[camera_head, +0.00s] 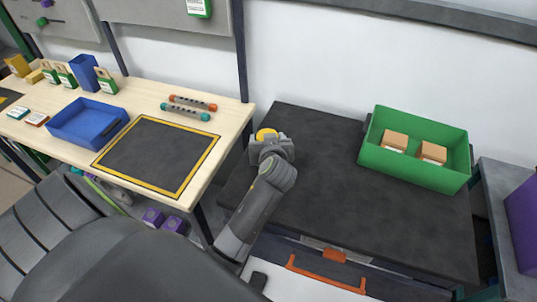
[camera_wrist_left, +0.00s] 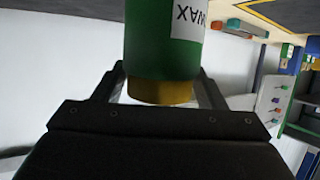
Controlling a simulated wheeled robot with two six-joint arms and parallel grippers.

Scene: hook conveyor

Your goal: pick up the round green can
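The round green can (camera_wrist_left: 158,45) fills the upper middle of the left wrist view. It has a yellow end (camera_wrist_left: 160,93) on the palm side and a white label (camera_wrist_left: 189,18) with dark letters. My left gripper's two fingers stand on both sides of it. The can hides the fingertips, so I cannot tell whether they press on it. In the head view my left gripper (camera_head: 271,149) is over the dark table's left end. Only the can's yellow top shows beside it; the green body is hidden there. I cannot tell whether the can touches the table. My right gripper is out of view.
A green crate (camera_head: 405,174) with two brown boxes stands at the dark table's (camera_head: 330,215) back right. The table's middle is clear. A wooden bench (camera_head: 222,117) at left carries a black mat (camera_head: 155,155), a blue tray (camera_head: 68,139) and two bars (camera_head: 185,112).

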